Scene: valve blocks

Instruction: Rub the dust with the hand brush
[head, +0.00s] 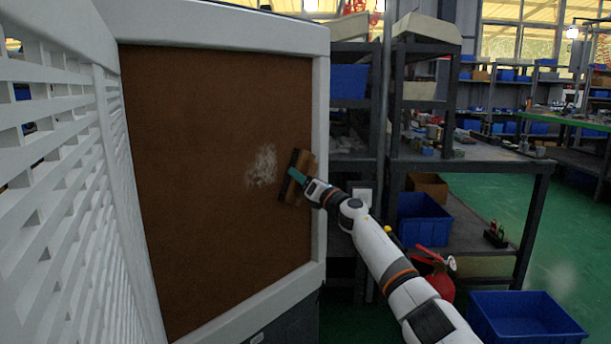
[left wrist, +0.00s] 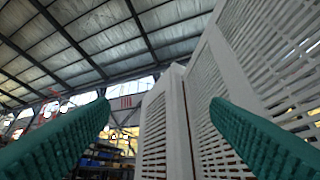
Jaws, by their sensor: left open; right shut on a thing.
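A pale patch of dust (head: 263,166) marks the brown panel (head: 210,240) of a white-framed cabinet in the head view. The hand brush (head: 303,163) has a brown wooden body with a dark bristle edge. It is just right of the dust, near the panel's right side. My right gripper (head: 296,177) is shut on the brush, and its teal fingers partly cover it. I cannot tell if the bristles touch the panel. My left gripper (left wrist: 165,125) shows only in the left wrist view, with its two green fingers wide apart and nothing between them.
A white slatted side (head: 60,170) of the cabinet stands at the left; slatted panels (left wrist: 195,110) also show in the left wrist view. Shelves, a blue bin (head: 525,318) and a red fire extinguisher (head: 435,270) are at the right. Green floor is open farther right.

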